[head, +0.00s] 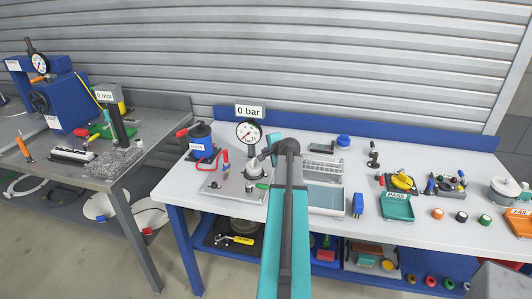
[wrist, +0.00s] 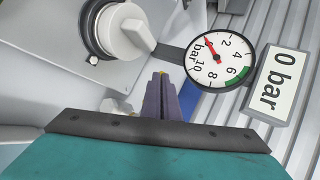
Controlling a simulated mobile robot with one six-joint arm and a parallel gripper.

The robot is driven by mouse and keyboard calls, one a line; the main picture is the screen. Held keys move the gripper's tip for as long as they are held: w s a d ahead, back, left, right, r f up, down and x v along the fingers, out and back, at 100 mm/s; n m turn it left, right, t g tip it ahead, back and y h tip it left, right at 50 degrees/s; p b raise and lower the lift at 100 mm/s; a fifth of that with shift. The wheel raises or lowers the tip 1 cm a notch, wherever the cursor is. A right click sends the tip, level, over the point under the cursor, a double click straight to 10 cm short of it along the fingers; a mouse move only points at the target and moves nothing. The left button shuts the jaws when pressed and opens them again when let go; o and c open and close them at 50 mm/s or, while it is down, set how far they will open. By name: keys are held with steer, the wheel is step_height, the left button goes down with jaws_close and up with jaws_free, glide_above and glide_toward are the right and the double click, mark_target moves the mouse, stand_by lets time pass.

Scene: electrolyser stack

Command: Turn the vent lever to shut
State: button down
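The test rig's metal plate (head: 218,184) lies on the white bench, with a white knob on a round base near its middle. That knob (wrist: 125,32) is large in the wrist view. A small green-handled lever (head: 262,186) and a red-handled one (head: 226,156) are on the rig; no label shows which is the vent lever. The pressure gauge (head: 249,134) stands behind and reads 0 bar; it also shows in the wrist view (wrist: 219,60). My gripper (wrist: 161,88) has its dark fingers together, with nothing seen held, above the rig beside the knob. Neither coloured handle is clear in the wrist view.
A red-handled pump (head: 201,142) stands left of the plate. A green PASS tray (head: 397,207) and several small parts are farther right. The bench front left corner is clear.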

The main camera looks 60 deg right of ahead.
steer(key=shift+s+d, duration=0.1)
steer(key=shift+s, duration=0.1)
steer(key=shift+s, duration=0.6)
stand_by(0.4)
steer(key=s+a+r+b, duration=0.1)
steer(key=s+a+r, duration=0.3)
steer(key=a+r, duration=0.3)
steer(key=shift+a+r+b, duration=0.3)
steer(key=shift+a+r, duration=0.05)
steer(key=shift+a, duration=1.55)
steer(key=shift+s, duration=0.1)
